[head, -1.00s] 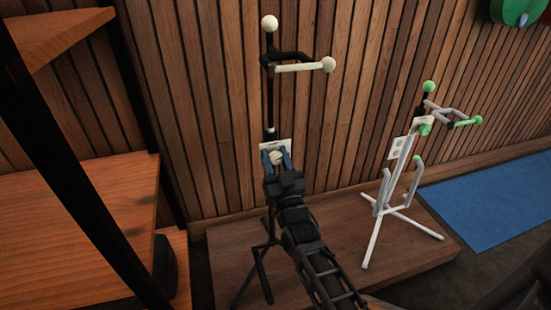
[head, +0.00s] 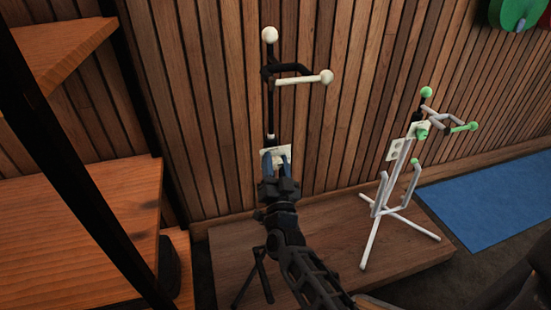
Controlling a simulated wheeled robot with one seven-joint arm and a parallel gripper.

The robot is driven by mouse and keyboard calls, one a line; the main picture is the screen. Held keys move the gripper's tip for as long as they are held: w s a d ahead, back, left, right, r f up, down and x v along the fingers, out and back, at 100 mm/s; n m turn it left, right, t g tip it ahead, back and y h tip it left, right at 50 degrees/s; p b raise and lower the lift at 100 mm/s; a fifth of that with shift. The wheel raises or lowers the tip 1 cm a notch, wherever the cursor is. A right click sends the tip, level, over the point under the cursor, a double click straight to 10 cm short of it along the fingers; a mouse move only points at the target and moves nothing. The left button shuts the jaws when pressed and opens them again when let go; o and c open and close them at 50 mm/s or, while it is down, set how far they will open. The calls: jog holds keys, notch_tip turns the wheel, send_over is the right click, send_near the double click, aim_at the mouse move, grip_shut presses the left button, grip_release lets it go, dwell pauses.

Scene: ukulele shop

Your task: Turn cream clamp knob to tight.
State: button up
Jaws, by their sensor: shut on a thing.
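The black stand (head: 271,110) with cream ball tips stands upright against the slatted wall. A cream plate (head: 268,152) sits on its post at the clamp. My gripper (head: 277,158), with blue-grey fingers, is at the front of this plate and shut on the cream clamp knob. The fingers hide almost all of the knob, so its angle cannot be read. My arm also covers the lower post.
A white stand with green tips (head: 402,165) and a green knob (head: 422,130) stands to the right on the same wooden platform (head: 320,245). Wooden shelves (head: 90,215) and a dark upright are on the left. A blue mat (head: 495,205) lies at right.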

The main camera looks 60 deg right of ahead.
jog(key=shift+m+g+p, duration=0.7)
jog(key=shift+m+p, duration=0.05)
jog(key=shift+m, duration=0.85)
jog(key=o, duration=1.1)
jog(key=shift+c, duration=0.2)
jog(key=shift+a, duration=0.1)
jog(key=p+v, duration=0.1)
jog(key=v, duration=0.6)
jog(key=shift+a+f, duration=0.25)
jog(key=shift+a, duration=0.05)
jog(key=shift+s, duration=0.15)
